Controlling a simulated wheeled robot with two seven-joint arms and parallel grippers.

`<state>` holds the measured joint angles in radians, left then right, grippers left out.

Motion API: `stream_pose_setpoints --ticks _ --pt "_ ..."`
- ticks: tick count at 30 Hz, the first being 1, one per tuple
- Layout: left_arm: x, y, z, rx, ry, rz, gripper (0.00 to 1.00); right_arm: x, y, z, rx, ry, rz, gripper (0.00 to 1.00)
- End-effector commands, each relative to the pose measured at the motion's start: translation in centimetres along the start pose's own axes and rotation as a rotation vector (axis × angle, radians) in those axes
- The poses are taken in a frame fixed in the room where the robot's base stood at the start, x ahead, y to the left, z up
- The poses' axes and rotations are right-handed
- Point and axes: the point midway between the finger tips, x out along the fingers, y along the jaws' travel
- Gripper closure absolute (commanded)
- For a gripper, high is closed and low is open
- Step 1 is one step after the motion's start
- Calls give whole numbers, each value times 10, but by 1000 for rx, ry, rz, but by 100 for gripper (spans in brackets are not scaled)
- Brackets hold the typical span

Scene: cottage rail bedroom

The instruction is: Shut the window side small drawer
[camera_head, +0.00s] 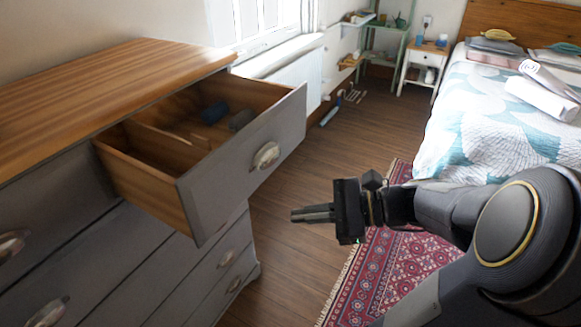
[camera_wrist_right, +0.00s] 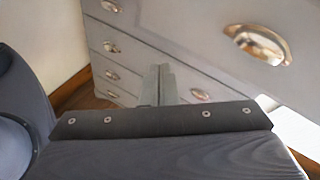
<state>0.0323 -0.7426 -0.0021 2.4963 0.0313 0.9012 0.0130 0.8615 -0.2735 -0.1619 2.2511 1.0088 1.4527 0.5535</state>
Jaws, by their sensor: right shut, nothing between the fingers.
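The window side small drawer (camera_head: 245,156) is pulled well out of the top of the grey dresser (camera_head: 122,262). Its grey front has a metal cup handle (camera_head: 266,155), and dark rolled items (camera_head: 214,112) lie inside. My right gripper (camera_head: 294,214) is shut and empty, to the right of the drawer front and apart from it, over the floor. In the right wrist view, its fingers (camera_wrist_right: 159,82) point toward the dresser fronts, and a large drawer front with a cup handle (camera_wrist_right: 257,43) shows at upper right. My left gripper is not in view.
The dresser's wooden top (camera_head: 110,85) is bare. A patterned red rug (camera_head: 385,270) lies below my right arm. A bed (camera_head: 490,110) stands at the right, with a white nightstand (camera_head: 424,62) behind.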

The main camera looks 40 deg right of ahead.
Motion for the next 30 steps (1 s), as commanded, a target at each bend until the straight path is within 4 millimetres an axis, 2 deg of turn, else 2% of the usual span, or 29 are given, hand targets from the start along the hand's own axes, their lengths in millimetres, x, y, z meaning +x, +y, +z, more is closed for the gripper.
stream_pose_setpoints --ticks 1,3,6,9,11,16,24,30 --pt "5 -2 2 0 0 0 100 -17 -20 -14 120 -41 -110 100" --pt "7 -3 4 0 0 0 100 -41 -44 -23 240 -107 -238 100" --pt "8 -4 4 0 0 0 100 -69 -64 -32 338 -175 -366 100" --pt "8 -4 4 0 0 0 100 -82 -73 -35 376 -209 -425 100" --pt "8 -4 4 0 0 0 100 -82 -76 -34 381 -217 -435 100" --pt "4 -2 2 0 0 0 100 -62 -86 -30 382 -219 -431 100" --pt "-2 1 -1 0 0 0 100 -10 -111 -23 381 -218 -427 100" --pt "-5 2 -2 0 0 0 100 22 -127 -19 380 -216 -429 100"
